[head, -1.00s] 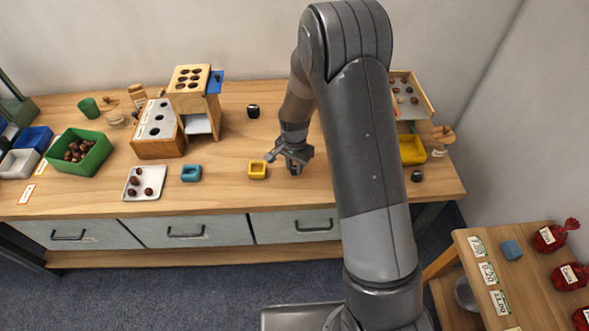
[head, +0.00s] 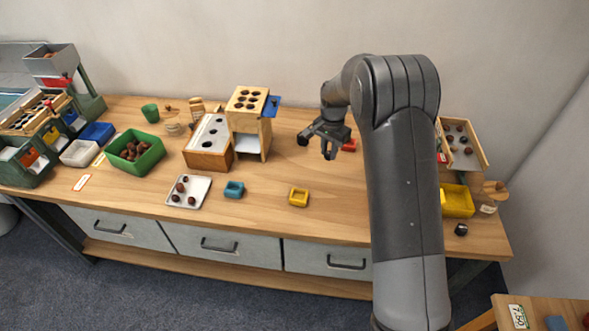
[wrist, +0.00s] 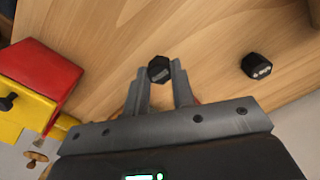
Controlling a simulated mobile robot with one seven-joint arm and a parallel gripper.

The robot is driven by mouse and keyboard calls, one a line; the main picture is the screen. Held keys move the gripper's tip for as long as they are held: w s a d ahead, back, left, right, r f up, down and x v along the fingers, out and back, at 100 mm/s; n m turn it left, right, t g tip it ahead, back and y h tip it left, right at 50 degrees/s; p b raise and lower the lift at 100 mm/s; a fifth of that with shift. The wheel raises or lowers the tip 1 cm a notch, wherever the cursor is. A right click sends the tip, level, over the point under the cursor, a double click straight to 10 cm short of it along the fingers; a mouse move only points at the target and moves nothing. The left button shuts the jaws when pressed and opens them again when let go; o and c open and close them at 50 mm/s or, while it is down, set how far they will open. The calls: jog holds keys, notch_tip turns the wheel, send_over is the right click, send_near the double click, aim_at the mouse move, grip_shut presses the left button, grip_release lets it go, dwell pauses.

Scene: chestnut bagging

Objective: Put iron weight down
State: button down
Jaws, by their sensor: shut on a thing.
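My gripper (head: 329,150) is over the back of the wooden table, right of the wooden box with round holes. In the wrist view my gripper (wrist: 162,80) is shut on a black hexagonal iron weight (wrist: 159,69), held at the fingertips with its flat face toward the camera. In the head view the held weight cannot be made out. Whether it touches the table is unclear. A second black weight (wrist: 256,66) with pale markings stands on the table to the right in the wrist view. Another small black piece (head: 461,229) lies near the table's right front.
A red box (wrist: 40,70) and a yellow part lie left in the wrist view. The wooden box (head: 246,122) stands left. Bare wood surrounds the weights.

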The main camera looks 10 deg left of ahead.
jog(key=w, duration=0.2)
send_over(293, 168)
notch_tip(293, 168, down, 7)
jog(key=shift+r, duration=0.1)
jog(key=shift+f, duration=2)
jog(key=shift+f, duration=0.1)
jog(key=c, duration=1.2)
grip_release()
